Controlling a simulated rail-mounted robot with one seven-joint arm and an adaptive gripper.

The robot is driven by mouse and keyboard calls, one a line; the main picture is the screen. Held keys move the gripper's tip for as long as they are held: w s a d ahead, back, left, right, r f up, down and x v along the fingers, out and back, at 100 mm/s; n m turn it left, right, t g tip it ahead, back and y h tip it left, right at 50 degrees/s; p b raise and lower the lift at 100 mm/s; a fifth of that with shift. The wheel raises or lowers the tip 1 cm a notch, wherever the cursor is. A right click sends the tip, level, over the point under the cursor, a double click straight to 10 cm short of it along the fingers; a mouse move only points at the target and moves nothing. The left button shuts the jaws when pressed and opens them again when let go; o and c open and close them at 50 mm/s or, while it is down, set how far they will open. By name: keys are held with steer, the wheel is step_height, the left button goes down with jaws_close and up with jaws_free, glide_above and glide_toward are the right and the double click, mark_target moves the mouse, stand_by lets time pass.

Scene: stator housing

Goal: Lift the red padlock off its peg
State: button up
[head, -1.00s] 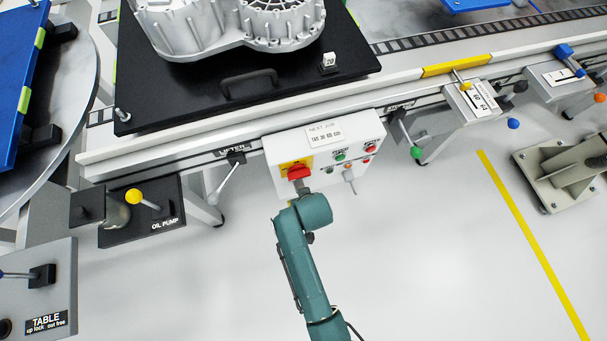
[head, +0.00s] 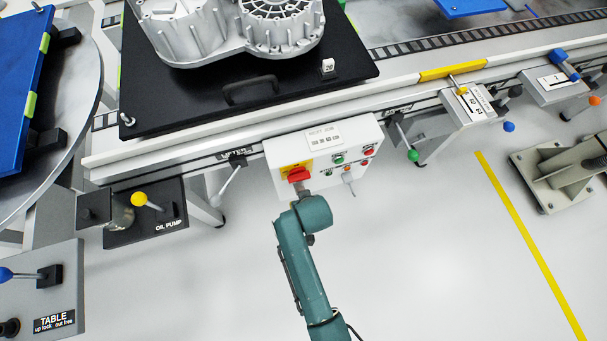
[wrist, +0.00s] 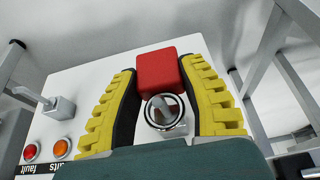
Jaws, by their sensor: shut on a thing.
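The red padlock (head: 298,174) shows as a small red block at the yellow plate on the left of the white control box (head: 361,145). In the wrist view the red padlock (wrist: 171,76) is a rounded block between the tips of my gripper's yellow ribbed fingers (wrist: 160,82). My gripper (head: 302,188) is shut on it. A round metal ring with a grey piece inside (wrist: 165,111) shows just below the block, between the fingers. The peg cannot be told apart clearly, and I cannot tell whether the padlock is still on it.
Lit buttons (head: 368,152) and a small grey lever (head: 348,178) are on the box right of my gripper. The lifter lever (head: 229,178) hangs to the left. The conveyor rail is above.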

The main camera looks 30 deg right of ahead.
steer(key=shift+s+a+p, duration=0.15)
steer(key=shift+s+p, duration=0.6)
steer(key=shift+p, duration=0.05)
steer(key=shift+s+a+p, duration=0.15)
steer(key=shift+s+p, duration=0.6)
steer(key=s+a+p, duration=0.1)
steer(key=s+p, duration=0.4)
steer(key=s, duration=0.1)
steer(key=shift+r, duration=0.2)
steer(key=shift+a, duration=0.1)
steer(key=shift+s, duration=0.15)
